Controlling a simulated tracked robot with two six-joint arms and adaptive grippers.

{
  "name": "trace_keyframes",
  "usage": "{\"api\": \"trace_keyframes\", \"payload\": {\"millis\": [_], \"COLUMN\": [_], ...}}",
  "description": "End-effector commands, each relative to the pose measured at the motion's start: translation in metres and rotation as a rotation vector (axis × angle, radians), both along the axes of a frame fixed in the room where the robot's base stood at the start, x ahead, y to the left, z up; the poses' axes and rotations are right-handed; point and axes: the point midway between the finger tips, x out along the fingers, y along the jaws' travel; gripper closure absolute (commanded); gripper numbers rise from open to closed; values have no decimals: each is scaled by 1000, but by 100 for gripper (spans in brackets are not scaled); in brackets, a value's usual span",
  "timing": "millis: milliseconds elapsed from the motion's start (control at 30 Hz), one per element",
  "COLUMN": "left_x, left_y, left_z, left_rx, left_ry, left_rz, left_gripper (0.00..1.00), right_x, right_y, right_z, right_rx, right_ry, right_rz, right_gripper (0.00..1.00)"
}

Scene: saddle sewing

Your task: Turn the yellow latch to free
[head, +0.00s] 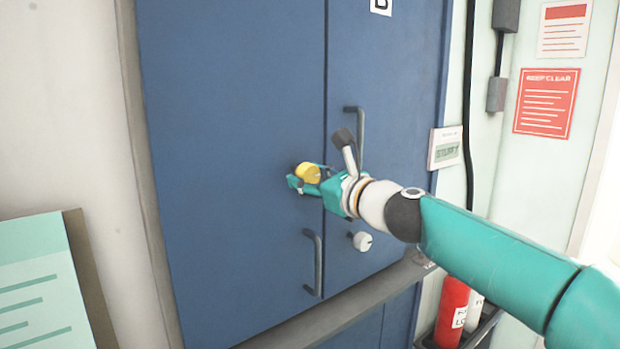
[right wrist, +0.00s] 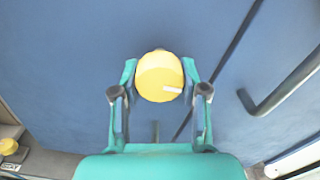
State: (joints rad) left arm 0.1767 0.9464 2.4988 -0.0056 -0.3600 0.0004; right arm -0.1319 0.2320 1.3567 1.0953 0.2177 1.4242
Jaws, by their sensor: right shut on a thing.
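The yellow latch (head: 308,173) is a round knob on the left blue cabinet door, near the seam between the two doors. In the right wrist view the latch (right wrist: 160,77) is a yellow disc with a short white mark pointing to the right. My right gripper (head: 305,180) reaches in from the right and is shut on the latch. Its two teal fingers (right wrist: 160,78) stand on either side of the knob in the wrist view. My left gripper is not in view.
Dark bar handles (head: 314,262) (head: 358,135) are on both doors. A white knob (head: 361,241) is on the right door below my gripper. A small display panel (head: 445,148) and red extinguisher (head: 452,312) are at right. A board (head: 45,285) stands at lower left.

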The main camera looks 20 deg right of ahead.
Motion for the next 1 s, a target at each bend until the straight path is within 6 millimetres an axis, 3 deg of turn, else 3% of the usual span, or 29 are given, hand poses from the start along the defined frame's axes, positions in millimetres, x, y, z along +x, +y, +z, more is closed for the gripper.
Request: {"api": "trace_keyframes", "payload": {"millis": [367, 1000], "left_x": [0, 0], "left_y": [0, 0], "left_z": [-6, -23], "left_rx": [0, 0], "left_ry": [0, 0], "left_rz": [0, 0], "left_gripper": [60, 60], "right_x": [0, 2], "right_y": [-1, 0], "right_z": [0, 0], "right_rx": [-173, -735], "right_ry": [-63, -264], "right_rz": [-3, 2], "right_gripper": [91, 91]}}
